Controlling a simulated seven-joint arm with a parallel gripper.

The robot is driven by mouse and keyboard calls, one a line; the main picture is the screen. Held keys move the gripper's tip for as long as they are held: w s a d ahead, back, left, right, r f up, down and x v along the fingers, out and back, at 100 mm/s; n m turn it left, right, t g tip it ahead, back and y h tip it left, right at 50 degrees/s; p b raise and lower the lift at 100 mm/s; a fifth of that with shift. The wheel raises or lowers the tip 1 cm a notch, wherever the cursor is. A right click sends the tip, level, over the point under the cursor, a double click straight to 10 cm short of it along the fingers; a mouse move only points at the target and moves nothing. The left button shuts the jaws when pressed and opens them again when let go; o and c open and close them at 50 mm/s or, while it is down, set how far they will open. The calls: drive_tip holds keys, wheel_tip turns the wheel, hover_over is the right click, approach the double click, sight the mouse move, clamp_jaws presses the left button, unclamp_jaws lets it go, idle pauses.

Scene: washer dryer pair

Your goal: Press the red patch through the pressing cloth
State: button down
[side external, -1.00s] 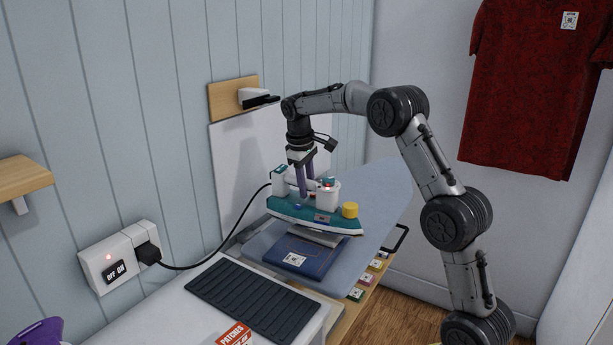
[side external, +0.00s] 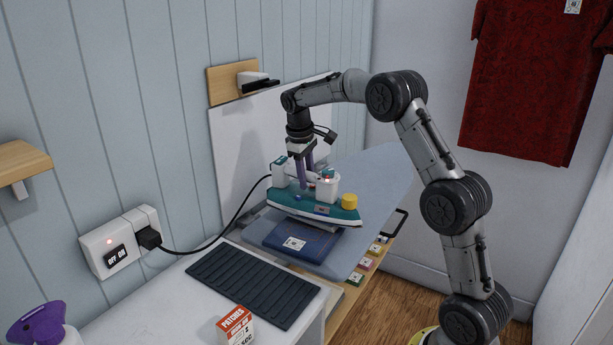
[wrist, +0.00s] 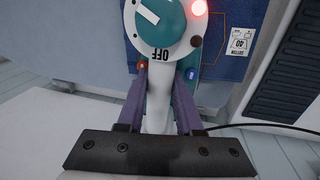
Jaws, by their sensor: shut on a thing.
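My gripper (side external: 306,184) is shut on the white handle of a teal and white iron (side external: 285,202); the purple fingers straddle the handle (wrist: 158,105) in the wrist view. The iron is roughly level over a folded dark blue garment (side external: 322,243) with a white label. Its sole is very close to the garment; I cannot tell whether it touches. The wrist view shows the iron's dial (wrist: 160,20), marked OFF, a glowing red light (wrist: 199,6) and an orange outline (wrist: 226,45) on the garment. I cannot make out the red patch or the pressing cloth; the iron covers much of the garment.
The garment lies on a pale ironing board (side external: 375,190). The iron's cord runs to a wall socket (side external: 122,243) with an OFF/ON switch. A dark ribbed mat (side external: 252,283) and a patches box (side external: 235,326) are on the white top at front. A red shirt (side external: 530,85) hangs right.

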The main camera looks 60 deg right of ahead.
drive_tip(key=shift+f, duration=0.7)
idle(7.3)
